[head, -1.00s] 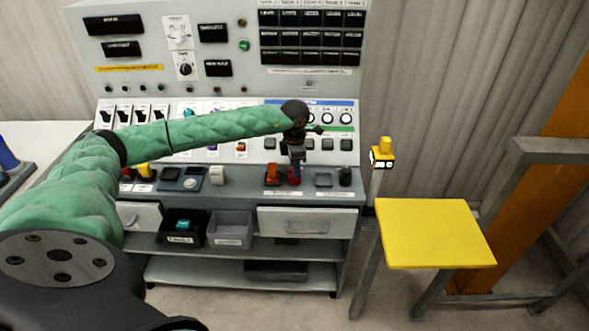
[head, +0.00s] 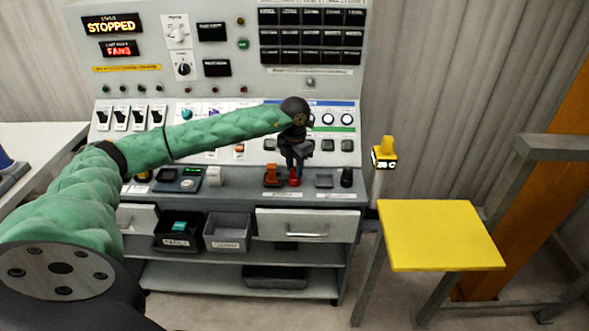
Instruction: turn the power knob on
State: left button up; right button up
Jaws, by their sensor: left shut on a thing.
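My left arm comes in from the left across the grey control console (head: 240,80). My left gripper (head: 293,166) points down at the console's lower ledge, right of its middle. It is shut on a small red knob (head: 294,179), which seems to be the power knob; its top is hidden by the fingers. The knob's exact angle cannot be told. At the top left of the console, one display (head: 111,25) glows yellow with "STOPPED". A second display (head: 121,49) below it glows red with "FANS". My right gripper is out of view.
An orange switch (head: 271,177) stands close left of the red knob, and a black knob (head: 347,177) stands to the right. Drawers and bins (head: 228,232) are under the ledge. A yellow-topped stand (head: 440,235) and a small yellow device (head: 385,152) are at the right.

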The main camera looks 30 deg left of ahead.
pick_arm(q)
jog(key=shift+r, duration=0.1)
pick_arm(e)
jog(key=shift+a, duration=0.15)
pick_arm(q)
jog(key=o, duration=1)
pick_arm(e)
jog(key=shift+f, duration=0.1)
pick_arm(q)
notch_tip(320, 180, up, 7)
jog(key=shift+w+f+b, duration=0.1)
jog(key=shift+b, duration=0.65)
jog(key=shift+r, duration=0.45)
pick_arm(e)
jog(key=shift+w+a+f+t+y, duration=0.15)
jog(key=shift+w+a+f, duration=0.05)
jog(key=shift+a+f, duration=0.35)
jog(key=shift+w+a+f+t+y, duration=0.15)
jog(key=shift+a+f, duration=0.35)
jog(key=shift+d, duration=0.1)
